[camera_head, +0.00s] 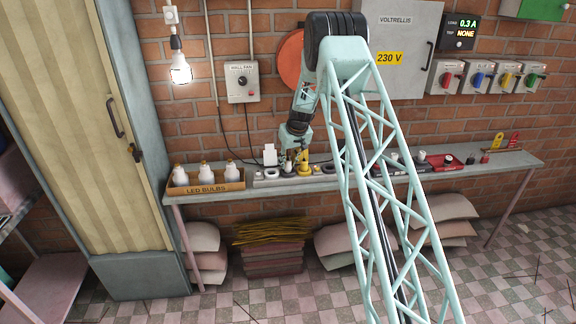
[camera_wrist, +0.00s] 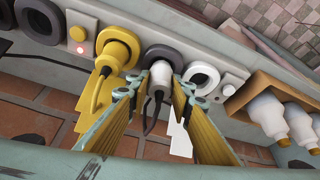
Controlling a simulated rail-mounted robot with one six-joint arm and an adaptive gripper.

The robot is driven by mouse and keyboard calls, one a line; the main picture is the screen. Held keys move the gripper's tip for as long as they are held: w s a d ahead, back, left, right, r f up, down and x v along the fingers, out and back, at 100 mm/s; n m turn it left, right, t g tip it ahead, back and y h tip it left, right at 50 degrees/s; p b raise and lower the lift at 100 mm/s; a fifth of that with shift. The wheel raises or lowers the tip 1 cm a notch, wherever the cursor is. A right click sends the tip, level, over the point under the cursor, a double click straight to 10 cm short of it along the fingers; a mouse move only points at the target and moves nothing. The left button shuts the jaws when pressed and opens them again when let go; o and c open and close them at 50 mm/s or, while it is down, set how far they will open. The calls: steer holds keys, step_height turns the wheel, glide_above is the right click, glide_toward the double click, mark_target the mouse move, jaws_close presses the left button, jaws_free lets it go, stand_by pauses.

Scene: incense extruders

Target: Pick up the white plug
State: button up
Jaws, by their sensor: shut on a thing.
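The white plug (camera_wrist: 161,74) sits at a dark grey round socket (camera_wrist: 163,52) on the strip, seen in the wrist view. A dark cord trails from its back. My gripper (camera_wrist: 158,86) is closed on the plug's body, one finger on each side. In the head view my gripper (camera_head: 291,153) is down at the socket strip on the shelf, and the plug is too small there to make out clearly. Whether the plug's pins are fully in the socket is hidden.
A yellow plug (camera_wrist: 113,50) in a yellow socket is close on one side; an empty white-ringed socket (camera_wrist: 201,80) is on the other. A wooden box of LED bulbs (camera_head: 206,188) stands at the shelf's left end. A white tag (camera_head: 270,153) stands behind the strip.

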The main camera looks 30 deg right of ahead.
step_height(320, 180, up, 2)
steer(key=shift+r, duration=0.1)
steer(key=shift+s+r, duration=0.1)
steer(key=shift+s, duration=0.05)
steer(key=s+d+r+b, duration=0.1)
steer(key=s+d, duration=0.1)
steer(key=s, duration=1.3)
steer(key=shift+s+r, duration=0.2)
steer(key=shift+s, duration=0.05)
steer(key=shift+d, duration=0.1)
